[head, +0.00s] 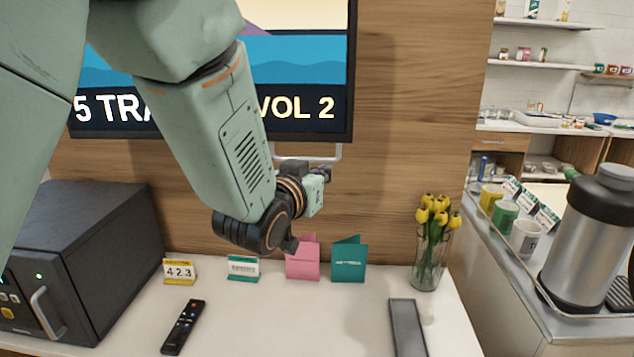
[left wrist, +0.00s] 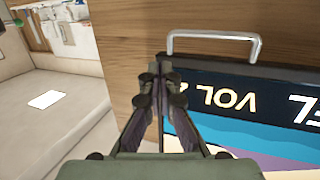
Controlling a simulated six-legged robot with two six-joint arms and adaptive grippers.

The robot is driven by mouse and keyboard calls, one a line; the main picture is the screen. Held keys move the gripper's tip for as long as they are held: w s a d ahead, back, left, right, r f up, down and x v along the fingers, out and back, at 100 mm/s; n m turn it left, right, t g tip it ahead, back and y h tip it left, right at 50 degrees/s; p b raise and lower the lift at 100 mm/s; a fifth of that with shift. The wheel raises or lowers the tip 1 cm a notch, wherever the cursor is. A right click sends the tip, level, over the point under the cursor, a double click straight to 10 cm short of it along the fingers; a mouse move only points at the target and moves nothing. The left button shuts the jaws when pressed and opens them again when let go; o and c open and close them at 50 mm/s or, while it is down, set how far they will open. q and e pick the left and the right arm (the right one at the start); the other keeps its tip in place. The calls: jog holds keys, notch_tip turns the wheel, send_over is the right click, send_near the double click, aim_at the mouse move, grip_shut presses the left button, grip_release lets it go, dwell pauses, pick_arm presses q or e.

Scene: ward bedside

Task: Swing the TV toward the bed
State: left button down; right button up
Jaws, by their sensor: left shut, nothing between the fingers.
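The TV (head: 305,50) hangs against the wood panel, its screen showing large white letters; my left arm covers part of it. A pale metal bar handle (head: 338,153) sticks out below its lower edge. In the left wrist view the TV (left wrist: 270,108) appears upside down, with the handle (left wrist: 213,37) beyond its dark frame. My left gripper (head: 326,176) is just below the handle in the head view, partly hidden by its own wrist. In the left wrist view its fingers (left wrist: 158,68) are together and empty, beside the TV's corner and apart from the handle. My right gripper is out of view.
Below the TV, a white top (head: 270,315) holds a dark microwave-like box (head: 95,240), remote (head: 183,327), cards (head: 348,260), and a vase of yellow tulips (head: 430,250). A metal dispenser (head: 590,240) and mugs (head: 504,217) stand right. Wood panel right of the TV is clear.

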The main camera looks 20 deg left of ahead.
pick_arm(q)
jog(key=shift+s+d, duration=0.15)
jog(key=shift+s, duration=0.95)
jog(key=shift+s+r, duration=0.1)
jog(key=shift+s, duration=0.05)
